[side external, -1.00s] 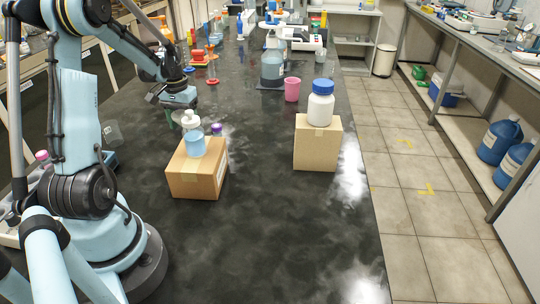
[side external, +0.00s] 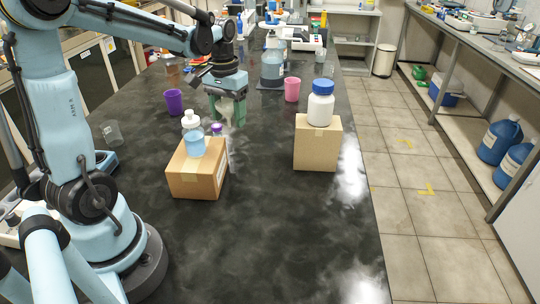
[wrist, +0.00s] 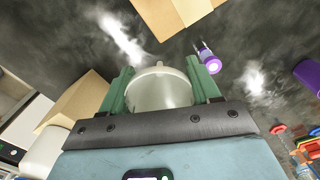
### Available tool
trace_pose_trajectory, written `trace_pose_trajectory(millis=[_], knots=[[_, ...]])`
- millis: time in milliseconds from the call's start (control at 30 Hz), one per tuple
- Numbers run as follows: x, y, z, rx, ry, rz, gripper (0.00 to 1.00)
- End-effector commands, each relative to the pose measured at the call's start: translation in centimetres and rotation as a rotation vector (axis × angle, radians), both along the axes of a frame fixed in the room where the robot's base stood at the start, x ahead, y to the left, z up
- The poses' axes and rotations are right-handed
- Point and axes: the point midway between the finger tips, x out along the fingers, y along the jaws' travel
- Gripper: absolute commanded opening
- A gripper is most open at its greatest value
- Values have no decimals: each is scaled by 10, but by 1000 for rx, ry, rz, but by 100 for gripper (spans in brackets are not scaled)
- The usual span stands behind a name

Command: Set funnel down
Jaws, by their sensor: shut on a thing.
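My gripper (side external: 228,117) is shut on a pale, translucent funnel (wrist: 162,90). The funnel sits between the two green fingers in the wrist view, its wide body toward the camera. In the side view my gripper points down over the dark bench (side external: 285,225), behind and right of the left cardboard box. The funnel is mostly hidden there by the fingers, and I cannot tell whether it touches the bench.
The left cardboard box (side external: 197,178) carries a white-topped container with blue contents (side external: 195,146). A purple-capped vial (wrist: 209,59) stands nearby. The right box (side external: 317,150) carries a blue-lidded jar (side external: 320,108). Purple (side external: 174,101) and pink (side external: 292,90) cups stand farther back. The front bench is clear.

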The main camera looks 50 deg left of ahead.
Motion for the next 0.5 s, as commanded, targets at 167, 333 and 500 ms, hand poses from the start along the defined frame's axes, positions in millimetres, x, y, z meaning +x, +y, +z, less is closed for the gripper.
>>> trace_pose_trajectory(millis=[167,333,500], knots=[[17,-72,-4,0,0,-263,33],[20,-138,-8,1,-1,-502,33],[11,-202,-11,1,-1,-741,33]])
